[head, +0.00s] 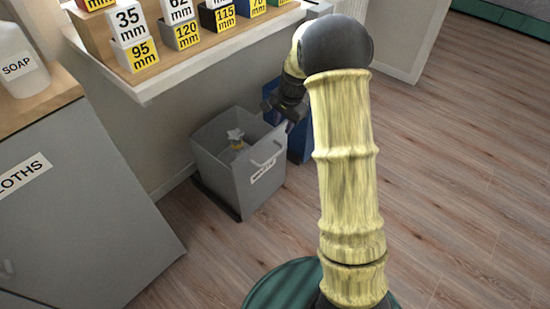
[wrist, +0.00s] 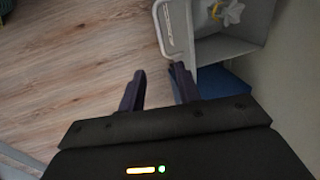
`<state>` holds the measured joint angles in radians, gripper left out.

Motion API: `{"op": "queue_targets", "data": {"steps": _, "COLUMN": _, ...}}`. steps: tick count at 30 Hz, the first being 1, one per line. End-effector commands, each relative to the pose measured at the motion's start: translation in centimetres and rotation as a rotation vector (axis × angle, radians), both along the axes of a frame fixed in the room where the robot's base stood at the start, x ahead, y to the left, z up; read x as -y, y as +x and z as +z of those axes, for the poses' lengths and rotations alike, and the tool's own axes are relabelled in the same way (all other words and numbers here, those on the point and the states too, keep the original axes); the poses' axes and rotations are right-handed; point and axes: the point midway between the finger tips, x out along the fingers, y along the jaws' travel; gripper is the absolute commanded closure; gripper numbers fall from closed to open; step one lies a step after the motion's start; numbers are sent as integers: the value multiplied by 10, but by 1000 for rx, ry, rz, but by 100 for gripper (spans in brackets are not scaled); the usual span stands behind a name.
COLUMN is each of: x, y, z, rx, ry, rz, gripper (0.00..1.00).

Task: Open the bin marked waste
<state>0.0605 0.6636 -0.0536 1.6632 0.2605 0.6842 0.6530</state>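A grey bin (head: 212,160) stands below the shelf in the head view, its top open, with crumpled white and yellow scraps inside. Its front has a pale bar handle (head: 267,156) and a white label (head: 263,172) too small to read surely. The bin (wrist: 228,47) and its handle (wrist: 172,28) also show at the top of the wrist view. My gripper (head: 290,123) is beside the bin's far right corner. In the wrist view my gripper (wrist: 157,70) is open with nothing between its fingers. The right finger is close to the handle's end; I cannot tell whether they touch.
A blue bin (head: 300,143) stands right behind the grey one, partly hidden by my arm. A shelf (head: 190,62) with numbered blocks overhangs the grey bin. A grey cabinet (head: 85,205) stands at left. Wooden floor (head: 460,180) is clear at right.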

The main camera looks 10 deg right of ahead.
Motion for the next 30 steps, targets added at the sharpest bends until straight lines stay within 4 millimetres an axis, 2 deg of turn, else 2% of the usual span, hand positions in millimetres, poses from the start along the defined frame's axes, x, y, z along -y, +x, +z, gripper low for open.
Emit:
{"op": "queue_targets", "data": {"steps": 6, "x": 0, "y": 0, "z": 0, "rx": 0, "ry": 0, "rz": 1, "gripper": 67}}
{"op": "queue_targets", "data": {"steps": 11, "x": -1, "y": 1, "z": -10, "rx": -1, "ry": 0, "rz": 2, "gripper": 67}}
{"op": "queue_targets", "data": {"steps": 30, "x": -14, "y": 17, "z": -117, "rx": -2, "ry": -1, "rz": 2, "gripper": 67}}
